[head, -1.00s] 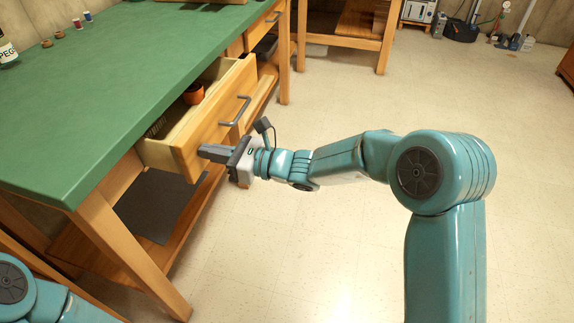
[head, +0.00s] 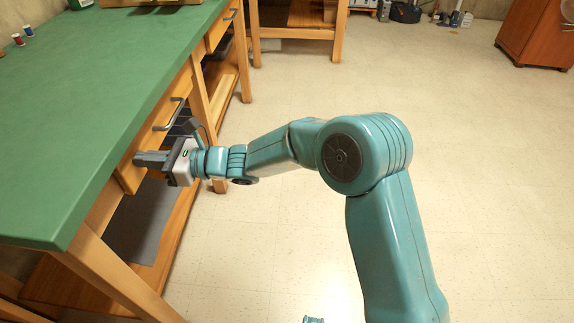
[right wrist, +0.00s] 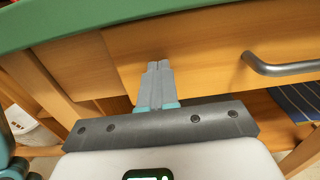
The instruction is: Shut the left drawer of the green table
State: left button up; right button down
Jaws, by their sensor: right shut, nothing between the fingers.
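The green table (head: 110,95) runs along the left of the head view. Its near drawer, the left one (head: 152,136), has a wooden front with a grey bar handle (head: 176,112). The drawer front sits in or almost in line with the table's frame, and no drawer interior shows. My right gripper (head: 137,160) is shut and empty, with its fingertips at the drawer front, left of the handle. In the right wrist view the closed fingers (right wrist: 158,68) point at the drawer front (right wrist: 205,50) and appear to touch it.
Another drawer (head: 218,32) is farther along the table. A lower wooden shelf (head: 185,200) lies under the tabletop. Small spools (head: 28,31) stand on top. A second wooden table (head: 297,33) and a brown cabinet (head: 535,35) are behind. The floor at right is clear.

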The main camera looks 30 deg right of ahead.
jog(key=shift+w+a+r, duration=0.1)
jog(key=shift+a+r, duration=0.15)
dwell(0.3)
jog(key=shift+d, duration=0.1)
